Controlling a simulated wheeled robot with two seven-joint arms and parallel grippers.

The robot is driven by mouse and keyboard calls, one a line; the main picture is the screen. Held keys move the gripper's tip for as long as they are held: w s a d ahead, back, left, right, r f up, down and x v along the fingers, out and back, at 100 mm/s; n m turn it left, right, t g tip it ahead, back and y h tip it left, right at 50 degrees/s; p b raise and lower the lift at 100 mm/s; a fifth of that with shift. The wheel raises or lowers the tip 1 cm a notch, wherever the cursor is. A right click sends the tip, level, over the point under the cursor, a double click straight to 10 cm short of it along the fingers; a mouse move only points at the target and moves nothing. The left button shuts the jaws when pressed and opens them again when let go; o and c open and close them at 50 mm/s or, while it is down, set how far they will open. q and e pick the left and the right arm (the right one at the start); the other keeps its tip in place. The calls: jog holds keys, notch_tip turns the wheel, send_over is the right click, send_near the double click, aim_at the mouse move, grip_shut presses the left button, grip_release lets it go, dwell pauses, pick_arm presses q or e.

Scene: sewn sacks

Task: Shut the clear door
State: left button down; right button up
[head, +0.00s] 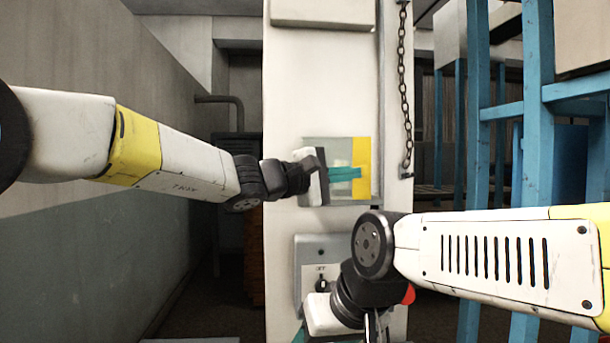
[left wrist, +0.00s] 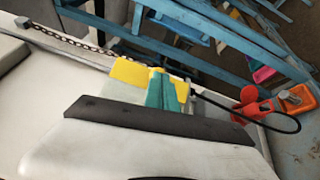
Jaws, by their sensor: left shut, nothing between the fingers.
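The clear door (head: 345,145) is a see-through, greenish square pane with a yellow strip (head: 362,150) along its right side. It is on the white post, seen nearly face on; I cannot tell whether a gap stays behind it. My left gripper (head: 358,173) has its teal fingers together and empty, in front of the pane, tips by the yellow strip. Contact is unclear. In the left wrist view the teal fingers (left wrist: 161,90) cover part of the yellow strip (left wrist: 129,71). My right gripper (head: 318,338) is low by the grey switch box, its fingers mostly cut off by the frame.
The white post (head: 285,90) carries a grey switch box (head: 320,252) below the door and a hanging chain (head: 403,90) at right. Blue racks (head: 478,100) stand to the right. A red part (left wrist: 250,104) and an orange padlock (left wrist: 297,98) show in the left wrist view.

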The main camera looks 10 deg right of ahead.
aim_at(367, 173)
pick_arm(q)
jog(key=x, duration=0.5)
jog(key=shift+s+d, duration=0.25)
jog(key=shift+d+r, duration=0.1)
jog(key=shift+r, duration=0.1)
